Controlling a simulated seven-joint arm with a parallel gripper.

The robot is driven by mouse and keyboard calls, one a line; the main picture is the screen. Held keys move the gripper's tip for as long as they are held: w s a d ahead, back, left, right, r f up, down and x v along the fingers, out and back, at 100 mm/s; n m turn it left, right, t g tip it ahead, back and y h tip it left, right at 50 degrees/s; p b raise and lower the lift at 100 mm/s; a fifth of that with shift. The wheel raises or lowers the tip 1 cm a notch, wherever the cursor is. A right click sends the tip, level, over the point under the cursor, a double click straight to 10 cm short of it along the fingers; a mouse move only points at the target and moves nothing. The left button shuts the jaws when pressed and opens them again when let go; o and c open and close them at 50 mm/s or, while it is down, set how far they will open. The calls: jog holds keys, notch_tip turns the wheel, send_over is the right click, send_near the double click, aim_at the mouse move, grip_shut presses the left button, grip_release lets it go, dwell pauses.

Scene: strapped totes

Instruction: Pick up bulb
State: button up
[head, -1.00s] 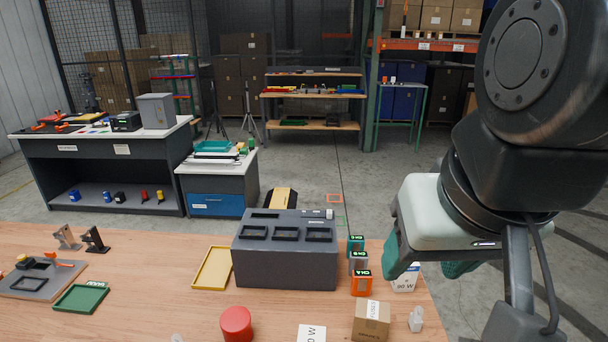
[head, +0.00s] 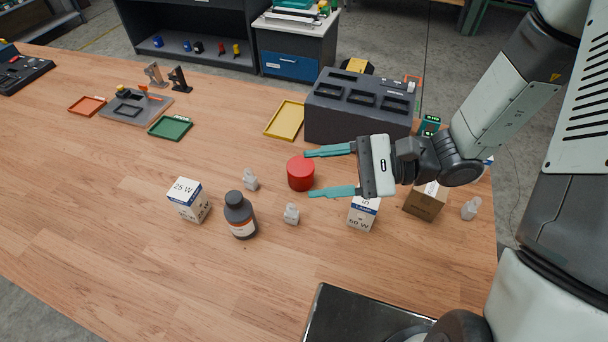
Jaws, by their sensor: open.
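Several small pale, translucent pieces that look like bulbs stand on the wooden table. One bulb (head: 250,180) is left of the red cylinder, a second bulb (head: 291,214) is just in front of it, and a third bulb (head: 471,208) is at the far right by the brown box. Which one the task means I cannot tell. My gripper (head: 308,174) is open and empty, its teal fingers pointing left. Its fingertips appear beside the red cylinder (head: 300,174); their height above the table is hard to judge.
A dark bottle (head: 239,217) and a 25 W box (head: 189,200) stand front left. A 60 W box (head: 363,213) and a brown box (head: 425,202) stand right. A grey block with recesses (head: 350,125), yellow tray (head: 285,121) and green tray (head: 170,128) are behind. The left front table is clear.

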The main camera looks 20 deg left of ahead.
aim_at(295, 213)
jog(key=a+f+m+t, duration=0.1)
jog(key=f+m+t, duration=0.4)
jog(key=f+m, duration=0.1)
jog(key=a+f+m+t, duration=0.1)
jog(key=f+m+t, duration=0.4)
jog(key=f, duration=0.3)
jog(key=w+a+f+m+t, duration=0.1)
jog(key=f+m+t, duration=0.4)
jog(key=f+m, duration=0.2)
jog(key=shift+a+t, duration=0.3)
jog(key=shift+a, duration=0.05)
jog(key=shift+a+f, duration=0.1)
jog(key=shift+a, duration=0.1)
jog(key=shift+x, duration=2.3)
